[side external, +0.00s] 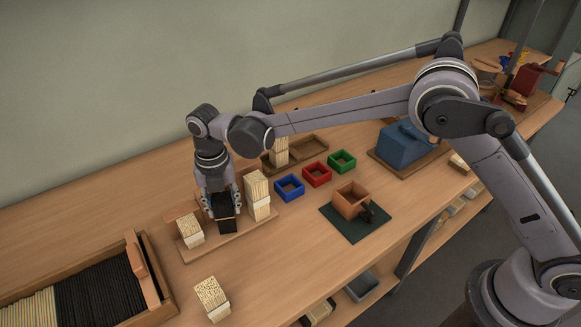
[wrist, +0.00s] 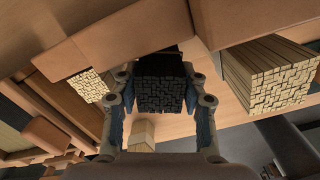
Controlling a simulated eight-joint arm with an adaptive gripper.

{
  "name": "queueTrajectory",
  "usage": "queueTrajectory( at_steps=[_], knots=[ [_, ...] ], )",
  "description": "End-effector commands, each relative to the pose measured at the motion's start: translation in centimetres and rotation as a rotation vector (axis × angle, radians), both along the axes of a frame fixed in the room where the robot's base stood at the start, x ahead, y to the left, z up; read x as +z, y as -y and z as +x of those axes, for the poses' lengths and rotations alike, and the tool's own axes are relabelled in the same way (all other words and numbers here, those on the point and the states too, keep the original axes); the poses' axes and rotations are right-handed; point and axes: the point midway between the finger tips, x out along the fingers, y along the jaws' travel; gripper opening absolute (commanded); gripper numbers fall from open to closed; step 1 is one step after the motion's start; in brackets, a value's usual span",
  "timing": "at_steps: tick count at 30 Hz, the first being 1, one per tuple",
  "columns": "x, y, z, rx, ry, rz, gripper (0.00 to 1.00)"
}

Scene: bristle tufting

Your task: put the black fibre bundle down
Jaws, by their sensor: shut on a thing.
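The black fibre bundle (wrist: 160,82) is between the two fingers of my gripper (wrist: 160,100), which is shut on it in the wrist view. In the side view my gripper (side external: 222,206) points down over a wooden board (side external: 215,244), with the black bundle (side external: 224,212) between its fingers. I cannot tell whether the bundle's lower end touches the board. A pale bundle (side external: 190,230) stands to the left of my gripper, and a taller pale bundle (side external: 257,190) stands close on its right.
Another pale bundle (side external: 211,298) stands on the bench in front. A wooden box (side external: 150,270) of black and pale fibres is at the left. Blue (side external: 289,187), red (side external: 316,174) and green (side external: 342,161) trays and a brown box (side external: 351,199) on a green mat lie to the right.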

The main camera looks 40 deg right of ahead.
Motion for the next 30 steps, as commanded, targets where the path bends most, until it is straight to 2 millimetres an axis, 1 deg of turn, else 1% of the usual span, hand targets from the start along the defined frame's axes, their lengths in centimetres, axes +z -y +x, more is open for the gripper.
queueTrajectory(
  at_steps=[5, 6, 7, 8, 17, 20, 23, 26, 30],
  knots=[
    [-0.3, 0.0, 0.0, 0.0, 0.0, 0.0, 0.09],
    [-0.3, 0.0, 0.0, 0.0, 0.0, 0.0, 0.51],
    [-0.3, 0.0, 0.0, 0.0, 0.0, 0.0, 0.6],
    [-0.3, 0.0, 0.0, 0.0, 0.0, 0.0, 0.65],
    [-0.2, 0.0, 0.0, 0.0, 0.0, 0.0, 0.65],
    [0.2, 0.0, 0.0, 0.0, 0.0, 0.0, 0.65],
    [1.4, 0.0, 0.0, 0.0, 0.0, 0.0, 0.65],
    [3.1, 0.0, 0.0, 0.0, 0.0, 0.0, 0.65],
    [6.0, 0.0, 0.0, 0.0, 0.0, 0.0, 0.65]
  ],
)
